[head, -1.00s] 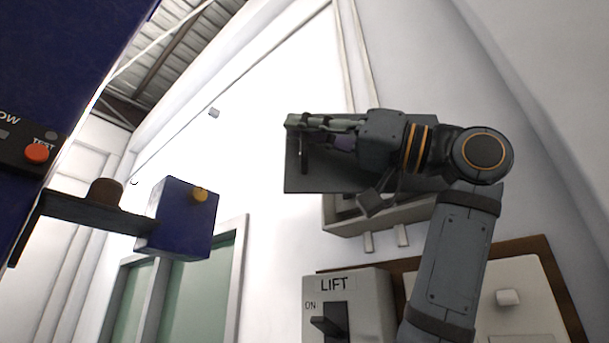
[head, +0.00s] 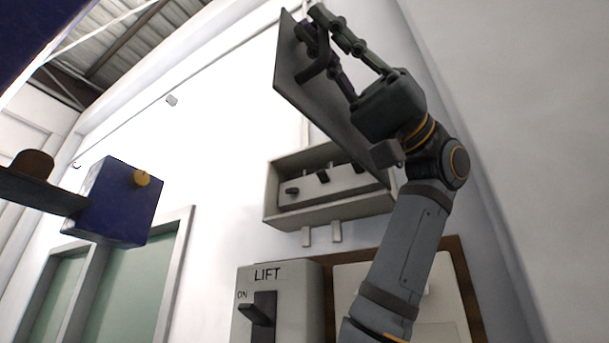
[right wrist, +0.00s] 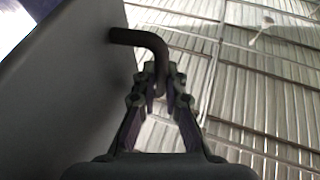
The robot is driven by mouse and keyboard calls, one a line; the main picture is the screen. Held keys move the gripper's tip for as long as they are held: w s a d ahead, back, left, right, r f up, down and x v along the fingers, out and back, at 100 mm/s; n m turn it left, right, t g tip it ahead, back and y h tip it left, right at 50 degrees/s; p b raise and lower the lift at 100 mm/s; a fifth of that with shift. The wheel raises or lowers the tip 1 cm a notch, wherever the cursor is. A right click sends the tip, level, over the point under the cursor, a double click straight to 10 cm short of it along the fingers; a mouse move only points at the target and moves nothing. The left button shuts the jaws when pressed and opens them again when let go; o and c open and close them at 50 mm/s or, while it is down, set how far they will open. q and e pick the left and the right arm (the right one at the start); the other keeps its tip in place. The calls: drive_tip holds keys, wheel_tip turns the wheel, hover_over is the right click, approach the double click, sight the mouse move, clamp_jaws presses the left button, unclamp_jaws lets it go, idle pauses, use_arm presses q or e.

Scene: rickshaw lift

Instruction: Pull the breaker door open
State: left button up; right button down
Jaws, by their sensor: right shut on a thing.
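The breaker door (head: 318,85) is a grey panel swung up and away from the breaker box (head: 285,213), so the box stands open. Black breaker switches (head: 323,177) show inside it. My right gripper (head: 318,32) is at the door's upper part, shut on the dark door handle (head: 314,66). In the right wrist view the bent handle (right wrist: 150,40) runs from the grey door (right wrist: 75,90) down between the fingertips (right wrist: 160,78). The arm covers the box's right end. My left gripper is not in view.
A LIFT switch box (head: 278,300) with a black lever sits below the breaker box, beside a panel on a brown board (head: 465,300). A blue box (head: 118,205) with a yellow knob is at the left. White wall lies between.

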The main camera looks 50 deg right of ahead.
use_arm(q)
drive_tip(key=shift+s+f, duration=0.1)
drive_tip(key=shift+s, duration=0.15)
use_arm(e)
drive_tip(key=shift+s+f+g, duration=0.15)
drive_tip(key=shift+s+g, duration=0.25)
drive_tip(key=shift+s, duration=0.05)
drive_tip(key=c, duration=1.8)
unclamp_jaws()
drive_tip(key=shift+o, duration=0.6)
drive_tip(key=shift+a, duration=0.2)
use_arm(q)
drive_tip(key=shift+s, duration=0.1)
use_arm(e)
drive_tip(key=shift+d, duration=0.1)
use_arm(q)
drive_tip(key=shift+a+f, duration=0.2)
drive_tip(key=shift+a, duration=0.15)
use_arm(e)
drive_tip(key=shift+f+v, duration=0.15)
drive_tip(key=shift+v, duration=1.15)
drive_tip(key=shift+f+v, duration=0.15)
drive_tip(key=shift+v, duration=1.2)
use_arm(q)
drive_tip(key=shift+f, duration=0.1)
